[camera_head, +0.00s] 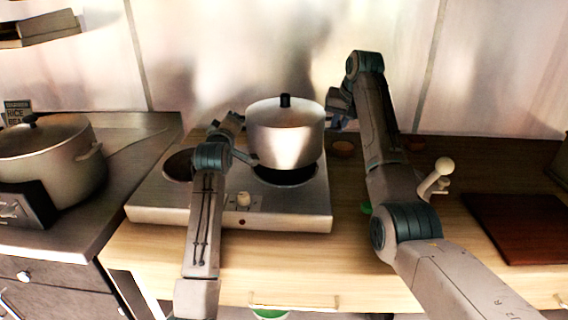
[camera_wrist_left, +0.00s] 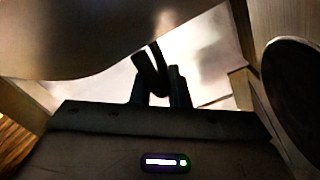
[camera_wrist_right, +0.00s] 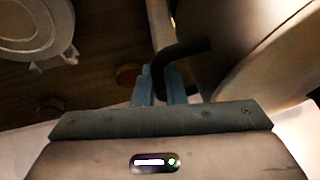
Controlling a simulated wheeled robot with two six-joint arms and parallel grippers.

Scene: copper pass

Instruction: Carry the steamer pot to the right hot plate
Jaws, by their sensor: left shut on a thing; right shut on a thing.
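The steamer pot (camera_head: 285,139) is pale metal with a lid and a black knob. It is upright over the right hot plate (camera_head: 287,180) of the steel cooker (camera_head: 285,215). A dark strip shows under it; I cannot tell surely whether it touches the plate. My left gripper (camera_wrist_left: 160,85) is shut on the pot's left handle, and the pot's side fills the upper left of the left wrist view. My right gripper (camera_head: 337,116) is shut on the black right handle (camera_wrist_right: 183,52). The left hot plate (camera_head: 179,165) is bare, partly hidden by my left arm.
A large lidded pot (camera_head: 52,160) stands on the counter at the left. A dark red board (camera_head: 520,228) lies at the right. The wall is close behind.

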